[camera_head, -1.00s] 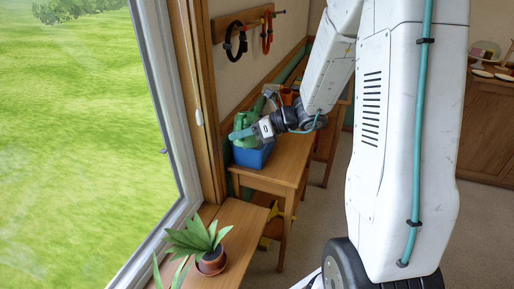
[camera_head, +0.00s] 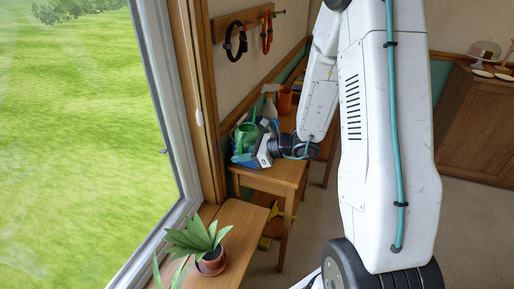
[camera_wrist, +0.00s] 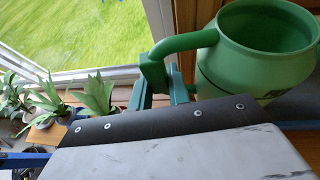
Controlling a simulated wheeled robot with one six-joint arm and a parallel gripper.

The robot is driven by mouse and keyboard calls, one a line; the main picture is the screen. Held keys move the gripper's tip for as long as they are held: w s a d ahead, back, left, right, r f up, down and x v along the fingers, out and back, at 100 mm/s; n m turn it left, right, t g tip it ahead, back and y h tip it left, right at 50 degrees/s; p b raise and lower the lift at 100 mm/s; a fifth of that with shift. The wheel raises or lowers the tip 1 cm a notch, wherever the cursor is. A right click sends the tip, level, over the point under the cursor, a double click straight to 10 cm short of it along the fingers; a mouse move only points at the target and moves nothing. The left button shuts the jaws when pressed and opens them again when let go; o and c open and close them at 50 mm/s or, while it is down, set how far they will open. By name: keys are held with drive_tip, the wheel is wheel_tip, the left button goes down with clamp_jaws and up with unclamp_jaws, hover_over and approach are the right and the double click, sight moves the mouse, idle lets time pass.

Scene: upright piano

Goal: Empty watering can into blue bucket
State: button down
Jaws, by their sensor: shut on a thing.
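The green watering can (camera_head: 245,134) is over the far bench by the window. In the wrist view its round body (camera_wrist: 240,70) shows at the right, with its wide opening facing up toward the camera. My gripper (camera_wrist: 165,88) is shut on the can's green handle at the left of the body. In the head view my gripper (camera_head: 262,154) is low at the can's near right side. Part of the blue bucket (camera_head: 241,159) shows below the can; the can and gripper hide most of it. I cannot see any water or tell the can's exact tilt.
A spray bottle (camera_head: 269,104) and an orange pot (camera_head: 285,100) stand behind on the wooden bench (camera_head: 277,173). Potted plants (camera_head: 208,250) sit on the nearer sill. The window is close on the left. Carpet at the right is open.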

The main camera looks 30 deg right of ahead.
drive_tip(key=s+a+r, duration=0.3)
drive_tip(key=r, duration=0.2)
drive_tip(key=shift+s+a, duration=0.2)
drive_tip(key=shift+s, duration=0.1)
idle(0.4)
